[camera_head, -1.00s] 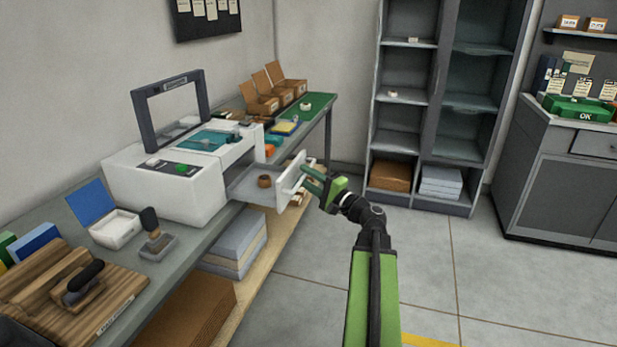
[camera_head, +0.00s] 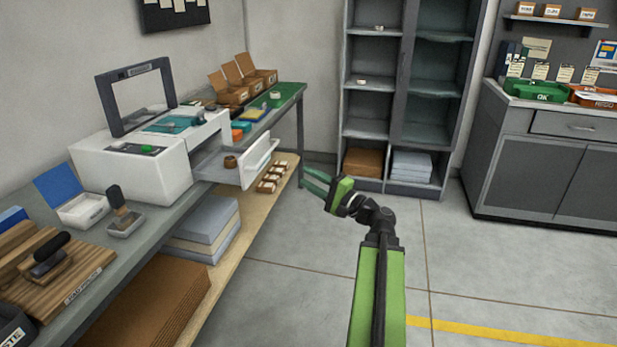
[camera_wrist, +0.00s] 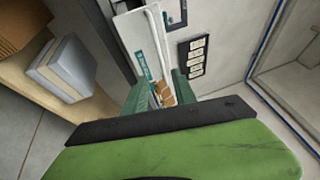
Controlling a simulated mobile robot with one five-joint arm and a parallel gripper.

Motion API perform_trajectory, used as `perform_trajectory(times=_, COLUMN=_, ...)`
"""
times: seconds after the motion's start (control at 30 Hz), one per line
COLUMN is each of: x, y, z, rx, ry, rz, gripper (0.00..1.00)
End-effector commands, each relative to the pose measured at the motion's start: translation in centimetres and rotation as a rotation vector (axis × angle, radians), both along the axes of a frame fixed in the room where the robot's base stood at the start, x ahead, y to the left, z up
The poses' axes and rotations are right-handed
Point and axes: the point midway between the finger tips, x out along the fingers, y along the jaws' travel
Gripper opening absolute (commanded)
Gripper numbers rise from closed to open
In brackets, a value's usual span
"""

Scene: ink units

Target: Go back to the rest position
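My gripper (camera_head: 312,180) is in the middle of the head view, over the floor to the right of the bench. It touches nothing. In the wrist view its two green fingers (camera_wrist: 160,82) stand apart with nothing held between them. The white drawer (camera_head: 260,162) of the printer-like machine (camera_head: 135,165) stands pulled out to the left of my gripper. A small brown round item (camera_head: 230,162) lies in the drawer.
A grey cabinet (camera_head: 370,95) stands behind and a dark counter (camera_head: 530,180) at right. The floor (camera_head: 480,265) between them is clear.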

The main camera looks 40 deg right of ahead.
Motion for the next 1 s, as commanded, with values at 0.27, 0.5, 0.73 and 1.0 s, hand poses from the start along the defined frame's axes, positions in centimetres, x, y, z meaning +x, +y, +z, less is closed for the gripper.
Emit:
perform_trajectory(times=0.27, x=-0.5, y=-0.2, z=-0.2, rx=0.0, ry=0.0, rz=0.001, gripper=0.33)
perform_trajectory(times=0.5, x=-0.6, y=-0.3, z=-0.2, rx=0.0, ry=0.0, rz=-0.001, gripper=0.33)
perform_trajectory(times=0.73, x=0.3, y=1.2, z=-1.0, rx=-0.022, ry=0.028, rz=0.029, gripper=0.33)
perform_trajectory(times=1.0, x=5.9, y=18.2, z=-11.1, rx=-0.337, ry=0.363, rz=0.385, gripper=0.33)
